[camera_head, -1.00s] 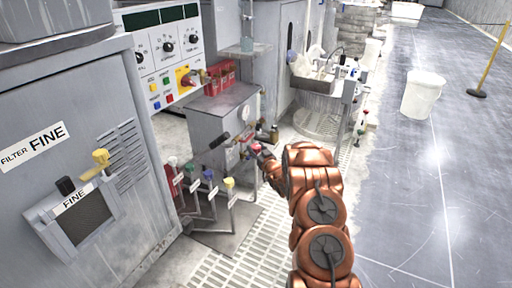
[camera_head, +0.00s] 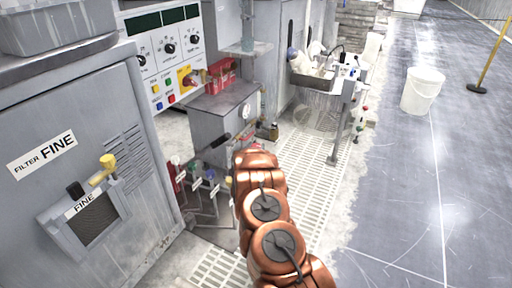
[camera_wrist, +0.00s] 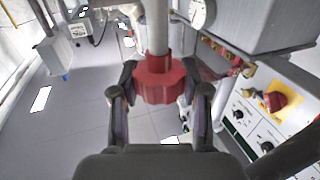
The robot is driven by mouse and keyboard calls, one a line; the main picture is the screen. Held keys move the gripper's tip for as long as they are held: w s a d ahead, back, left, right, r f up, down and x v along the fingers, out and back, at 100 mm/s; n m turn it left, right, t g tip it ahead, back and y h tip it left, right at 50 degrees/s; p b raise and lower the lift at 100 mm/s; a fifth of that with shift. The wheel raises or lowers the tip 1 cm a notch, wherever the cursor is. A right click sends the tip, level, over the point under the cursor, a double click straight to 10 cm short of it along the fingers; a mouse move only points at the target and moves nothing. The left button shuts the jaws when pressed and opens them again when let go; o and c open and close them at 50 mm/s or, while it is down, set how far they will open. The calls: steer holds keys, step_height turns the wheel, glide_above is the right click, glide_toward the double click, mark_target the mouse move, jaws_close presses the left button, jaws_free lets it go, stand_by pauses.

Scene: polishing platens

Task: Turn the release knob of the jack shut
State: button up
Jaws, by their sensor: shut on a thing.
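The red lobed knob (camera_wrist: 160,80) shows in the middle of the wrist view, at the end of a pale grey rod. My gripper (camera_wrist: 158,88) is shut on it, one finger at each side. The grey box-shaped body (camera_head: 215,115) with a round gauge stands ahead of my arm in the head view. Its underside and gauge (camera_wrist: 201,13) show at the top of the wrist view. In the head view my arm hides the knob and my fingers.
Several levers with coloured knobs (camera_head: 210,174) stand left of my arm. A control panel (camera_head: 165,60) and a grey filter cabinet (camera_head: 80,150) are at left. A white bucket (camera_head: 421,92) stands on the open floor at right. A sink (camera_head: 312,76) is beyond.

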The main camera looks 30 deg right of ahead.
steer(key=shift+d+r+m+g+h+p, duration=0.1)
steer(key=shift+m+g+h+p, duration=0.2)
steer(key=shift+m+g+h, duration=0.45)
steer(key=o, duration=1.2)
steer(key=shift+c, duration=0.2)
steer(key=shift+s+a, duration=0.3)
steer(key=shift+a, duration=0.15)
steer(key=v, duration=1.1)
steer(key=shift+s, duration=0.1)
